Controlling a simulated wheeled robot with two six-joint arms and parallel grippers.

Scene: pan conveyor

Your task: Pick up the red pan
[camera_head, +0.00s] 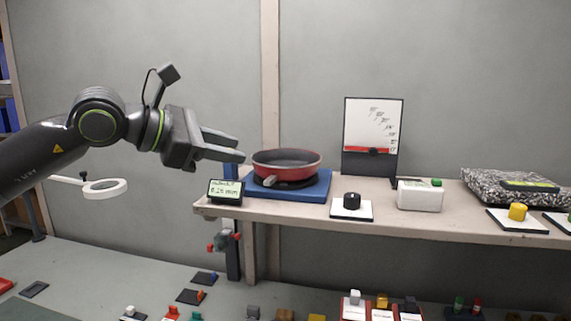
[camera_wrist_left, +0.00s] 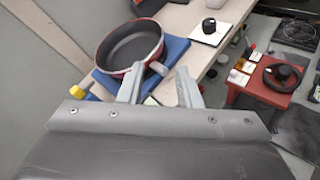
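The red pan (camera_head: 287,161) with a dark inside sits upright on a dark round base over a blue board (camera_head: 310,190), at the left end of the shelf. Its short handle (camera_head: 270,182) points toward the front. My left gripper (camera_head: 243,147) is just left of the pan at about rim height, open and apart from it. In the left wrist view the red pan (camera_wrist_left: 131,47) lies beyond my open left gripper (camera_wrist_left: 160,86), with nothing between the fingers. My right gripper is in neither view.
A small display (camera_head: 225,191) stands at the shelf's left end, below my left gripper. A black knob (camera_head: 352,201), a white box (camera_head: 420,195) and a chart stand (camera_head: 373,137) are right of the pan. A ring lamp (camera_head: 105,188) is at left. Several small items lie on the lower table.

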